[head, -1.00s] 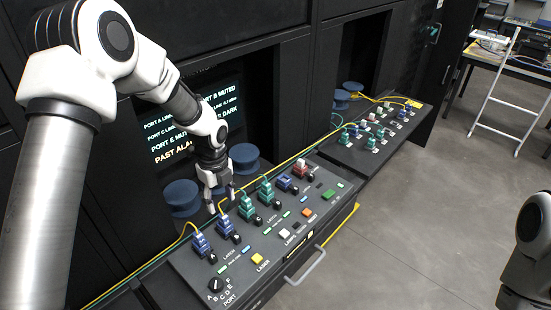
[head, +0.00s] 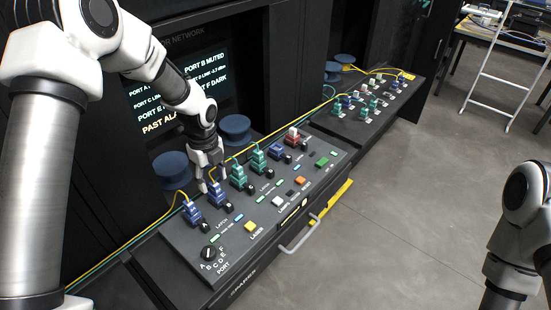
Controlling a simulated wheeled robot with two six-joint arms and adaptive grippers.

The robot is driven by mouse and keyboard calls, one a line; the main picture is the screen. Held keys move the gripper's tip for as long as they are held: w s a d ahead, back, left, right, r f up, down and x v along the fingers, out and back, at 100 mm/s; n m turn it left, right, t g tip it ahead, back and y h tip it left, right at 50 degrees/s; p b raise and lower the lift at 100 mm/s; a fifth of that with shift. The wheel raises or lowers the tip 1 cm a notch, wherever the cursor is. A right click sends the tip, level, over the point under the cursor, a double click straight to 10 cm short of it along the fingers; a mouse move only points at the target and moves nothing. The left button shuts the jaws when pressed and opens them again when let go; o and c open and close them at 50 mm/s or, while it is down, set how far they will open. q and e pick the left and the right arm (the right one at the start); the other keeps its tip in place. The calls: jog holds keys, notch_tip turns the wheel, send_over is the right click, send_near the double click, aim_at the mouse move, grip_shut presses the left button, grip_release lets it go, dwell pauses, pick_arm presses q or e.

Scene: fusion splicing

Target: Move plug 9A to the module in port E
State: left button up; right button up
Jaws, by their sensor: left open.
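The near control panel (head: 190,258) carries a row of plugs in modules along its back edge. The nearest is a blue plug (head: 192,213) with a yellow cable; a second blue plug (head: 216,196) stands to its right. Then come two teal plugs, the first (head: 238,176) and the second (head: 258,160), a blue block (head: 276,151) and a red one with a white top (head: 293,137). My left gripper (head: 212,184) is open, pointing down, with its fingertips at the second blue plug's top.
A black rotary port knob (head: 209,253), a yellow laser button (head: 251,227) and other buttons lie in front of the plugs. Dark blue spools (head: 172,168) stand behind. A second panel (head: 350,127) with several plugs lies beyond.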

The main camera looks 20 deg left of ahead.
aim_at(214, 183)
pick_arm(q)
jog(key=f, duration=0.3)
jog(key=shift+w+f+b, duration=0.1)
jog(key=shift+w+b, duration=0.15)
jog(key=shift+b, duration=0.1)
jog(key=shift+w+d+f, duration=0.1)
jog(key=shift+s, duration=0.3)
jog(key=shift+w, duration=0.2)
jog(key=shift+s+p, duration=0.1)
jog(key=shift+p, duration=0.2)
jog(key=shift+p, duration=0.3)
